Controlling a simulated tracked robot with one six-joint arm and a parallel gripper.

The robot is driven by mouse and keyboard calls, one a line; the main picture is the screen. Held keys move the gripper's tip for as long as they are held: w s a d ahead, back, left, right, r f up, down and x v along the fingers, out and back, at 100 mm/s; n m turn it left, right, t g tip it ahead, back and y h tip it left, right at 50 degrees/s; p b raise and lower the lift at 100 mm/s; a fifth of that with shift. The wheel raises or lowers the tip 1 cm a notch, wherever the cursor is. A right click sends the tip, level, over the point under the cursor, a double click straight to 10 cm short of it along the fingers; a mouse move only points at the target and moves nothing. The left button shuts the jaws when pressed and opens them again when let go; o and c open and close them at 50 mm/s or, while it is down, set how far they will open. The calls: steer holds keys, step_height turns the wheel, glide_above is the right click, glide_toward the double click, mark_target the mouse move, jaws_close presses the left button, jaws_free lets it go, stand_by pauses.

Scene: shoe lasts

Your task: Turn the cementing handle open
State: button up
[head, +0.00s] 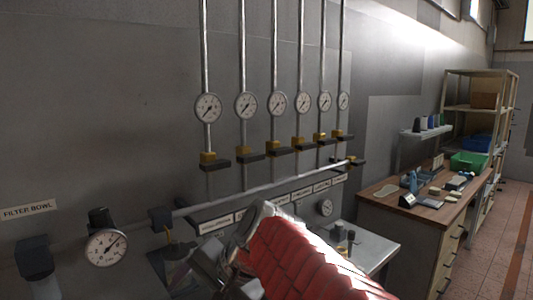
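A row of valves stands on vertical pipes on the grey wall, each with a brass body and a black handle. The nearest handle (216,164) and those behind it, such as the second handle (250,154) and the third handle (283,149), lie crosswise to their pipes. White name labels (215,223) run below the valves, but their words are too small or too covered to read, so I cannot tell which handle is the cementing one. My gripper (185,268) is low, below the valves and the horizontal pipe, apart from the handles. Its fingertips are dark and unclear.
Round gauges (208,107) sit above the valves. A horizontal pipe (265,190) crosses below them. A larger gauge (106,248) and a FILTER BOWL label (29,210) are at left. A grey side table (375,246) and a wooden workbench (438,205) stand at right.

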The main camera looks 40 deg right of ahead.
steer(key=w+d+r+m+t+y, duration=0.1)
steer(key=w+d+r+m+t, duration=0.1)
steer(key=w+d+r+m, duration=0.45)
steer(key=m+t+h, duration=0.4)
steer(key=m+t, duration=0.5)
steer(key=m, duration=0.8)
glide_toward(285, 151)
steer(key=s, duration=0.4)
steer(key=shift+w+d+f, duration=0.1)
steer(key=shift+w+d, duration=0.1)
steer(key=shift+d, duration=0.05)
steer(key=shift+w, duration=0.15)
steer(key=w, duration=1.3)
steer(key=shift+w+a, duration=0.25)
steer(key=shift+w, duration=0.05)
